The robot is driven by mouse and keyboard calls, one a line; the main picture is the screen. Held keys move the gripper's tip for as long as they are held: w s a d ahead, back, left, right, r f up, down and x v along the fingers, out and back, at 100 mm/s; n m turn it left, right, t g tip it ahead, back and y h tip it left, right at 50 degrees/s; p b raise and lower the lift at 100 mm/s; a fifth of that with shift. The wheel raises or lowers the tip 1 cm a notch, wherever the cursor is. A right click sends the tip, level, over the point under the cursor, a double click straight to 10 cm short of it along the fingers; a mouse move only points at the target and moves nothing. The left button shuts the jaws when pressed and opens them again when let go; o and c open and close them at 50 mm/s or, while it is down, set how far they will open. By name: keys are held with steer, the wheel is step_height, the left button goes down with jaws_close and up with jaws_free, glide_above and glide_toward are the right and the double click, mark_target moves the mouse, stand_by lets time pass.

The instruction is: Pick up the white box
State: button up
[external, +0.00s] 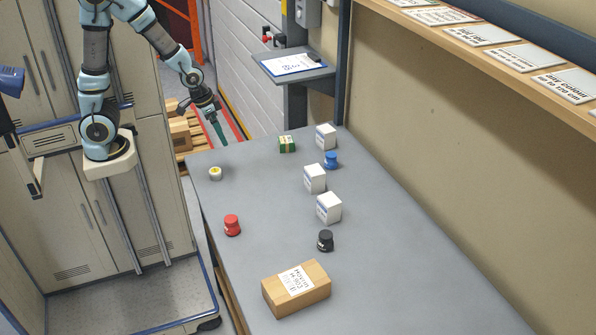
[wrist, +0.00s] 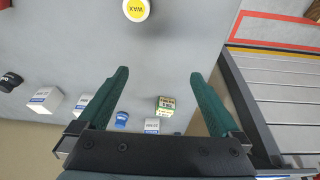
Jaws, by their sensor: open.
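Three white boxes with blue markings stand on the grey table (external: 390,270): one at the back (external: 325,136), one in the middle (external: 314,178) and one nearer the front (external: 328,207). In the wrist view, white boxes show at the far left (wrist: 46,101), at left partly behind a finger (wrist: 82,104), and between the fingers low down (wrist: 152,126). My gripper (external: 222,138) is above the table's far left corner, apart from the boxes. In the wrist view my gripper (wrist: 158,80) has its green fingers spread, with nothing held.
A green-and-yellow box (external: 287,144), blue jar (external: 331,160), white-and-yellow wax jar (external: 215,173), red jar (external: 232,225), black jar (external: 325,240) and cardboard box (external: 296,288) share the table. A wall and shelf (external: 480,40) rise at right.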

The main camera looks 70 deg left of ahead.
steer(key=w+d+f+n+t+b, duration=0.1)
steer(key=w+f+t, duration=0.15)
steer(key=w, duration=0.65)
steer(key=w+d+f+t+b, duration=0.1)
steer(key=w+t, duration=0.2)
steer(key=w, duration=0.6)
steer(key=t+y, duration=0.2)
steer(key=t, duration=0.3)
glide_toward(326, 129)
steer(key=shift+n, duration=0.4)
steer(key=x, duration=0.4)
steer(key=shift+w+a+r+p, duration=0.15)
steer(key=shift+w+a+p, duration=0.1)
steer(key=shift+w+p, duration=0.15)
steer(key=shift+g, duration=0.25)
steer(key=shift+f+p+x, duration=0.2)
steer(key=shift+p+x, duration=0.85)
steer(key=shift+x, duration=1.75)
steer(key=shift+d, duration=0.1)
steer(key=c, duration=1.5)
